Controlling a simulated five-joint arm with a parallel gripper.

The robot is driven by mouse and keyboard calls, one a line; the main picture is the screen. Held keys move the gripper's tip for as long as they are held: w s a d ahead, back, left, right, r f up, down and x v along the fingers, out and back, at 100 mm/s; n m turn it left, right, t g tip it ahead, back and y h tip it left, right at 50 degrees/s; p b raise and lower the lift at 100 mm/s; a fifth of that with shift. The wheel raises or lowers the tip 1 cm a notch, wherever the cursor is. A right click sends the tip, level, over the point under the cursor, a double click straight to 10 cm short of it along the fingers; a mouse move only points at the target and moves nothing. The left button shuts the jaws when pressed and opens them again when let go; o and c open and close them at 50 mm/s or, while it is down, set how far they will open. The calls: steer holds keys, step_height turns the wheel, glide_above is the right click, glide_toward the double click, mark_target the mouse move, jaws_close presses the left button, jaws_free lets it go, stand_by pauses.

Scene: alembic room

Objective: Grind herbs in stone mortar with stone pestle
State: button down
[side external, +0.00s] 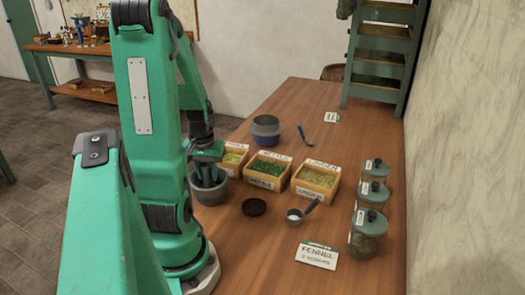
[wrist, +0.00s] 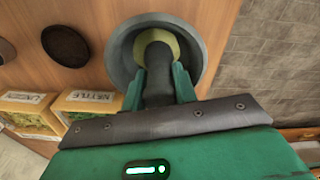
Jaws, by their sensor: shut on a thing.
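The grey stone mortar (side external: 212,192) stands on the wooden table beside my arm. In the wrist view its round rim (wrist: 115,50) is seen from above, with a yellow-green layer of herbs (wrist: 172,41) inside. My gripper (side external: 207,165) is above the mortar, its green fingers closed on the dark stone pestle. In the wrist view my gripper (wrist: 158,78) grips the pestle (wrist: 157,92) from both sides. The pestle reaches down into the mortar, among the herbs. Its lower tip is hard to make out.
Labelled wooden boxes of herbs, including nettle (side external: 264,172) and another (side external: 315,181), stand right of the mortar. A dark disc (side external: 254,207), a small white cup with spoon (side external: 295,215), a fennel card (side external: 317,255) and lidded jars (side external: 366,236) lie around. A blue-grey bowl (side external: 266,130) is behind.

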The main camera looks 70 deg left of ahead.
steer(key=shift+s+d+r, duration=0.1)
steer(key=shift+s+d, duration=0.15)
steer(key=shift+s, duration=0.1)
steer(key=shift+w, duration=0.1)
steer(key=shift+w, duration=0.85)
steer(key=shift+s+a+f, duration=0.3)
steer(key=shift+s+a, duration=0.15)
steer(key=shift+s, duration=0.35)
steer(key=shift+d, duration=0.2)
steer(key=shift+w+d+r, duration=0.1)
steer(key=shift+w+d, duration=0.05)
steer(key=shift+d, duration=0.75)
